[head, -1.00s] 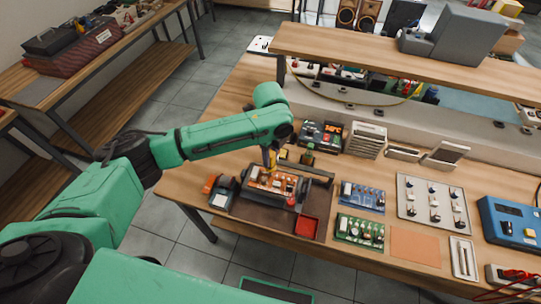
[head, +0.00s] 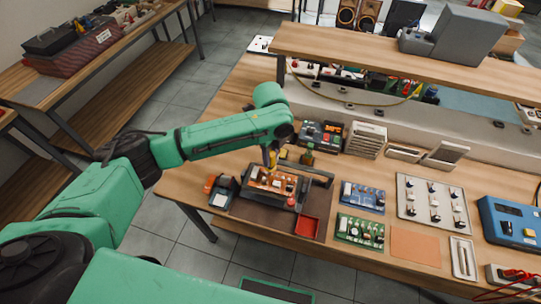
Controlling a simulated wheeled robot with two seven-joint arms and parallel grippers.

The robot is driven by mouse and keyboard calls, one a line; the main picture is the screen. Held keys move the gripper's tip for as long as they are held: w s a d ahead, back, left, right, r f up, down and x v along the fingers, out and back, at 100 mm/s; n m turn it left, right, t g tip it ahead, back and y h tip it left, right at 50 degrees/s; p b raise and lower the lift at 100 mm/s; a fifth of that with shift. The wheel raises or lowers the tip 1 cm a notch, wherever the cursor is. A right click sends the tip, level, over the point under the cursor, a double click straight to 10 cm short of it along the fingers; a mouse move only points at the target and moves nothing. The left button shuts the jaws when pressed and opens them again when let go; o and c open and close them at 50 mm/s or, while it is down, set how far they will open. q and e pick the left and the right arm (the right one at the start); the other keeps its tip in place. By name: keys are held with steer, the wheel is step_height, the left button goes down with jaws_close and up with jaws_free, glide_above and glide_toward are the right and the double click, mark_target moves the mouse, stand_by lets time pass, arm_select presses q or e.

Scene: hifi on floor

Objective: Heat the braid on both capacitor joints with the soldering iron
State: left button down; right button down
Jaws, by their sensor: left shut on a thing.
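My left gripper (head: 271,158) is small in the head view, at the end of the green arm that comes in from the left. It is shut on a thin tool with a yellow part, which looks like the soldering iron (head: 272,167). The tool points down over an orange-brown circuit board (head: 266,182) held in a dark frame on a dark mat (head: 254,213). The capacitor joints and the braid are too small to tell, and I cannot tell whether the tip touches the board. My right gripper is not in view.
A red tray (head: 307,229) sits at the mat's right. A blue board (head: 362,196) and a green board (head: 359,231) lie further right. An orange-and-black device (head: 221,189) stands left of the frame. A raised shelf (head: 400,65) runs along the back.

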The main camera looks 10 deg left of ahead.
arm_select(q)
steer(key=shift+s+f, duration=0.1)
step_height(320, 180, up, 2)
steer(key=shift+r+p, duration=0.2)
steer(key=shift+p, duration=0.35)
steer(key=shift+r, duration=1.15)
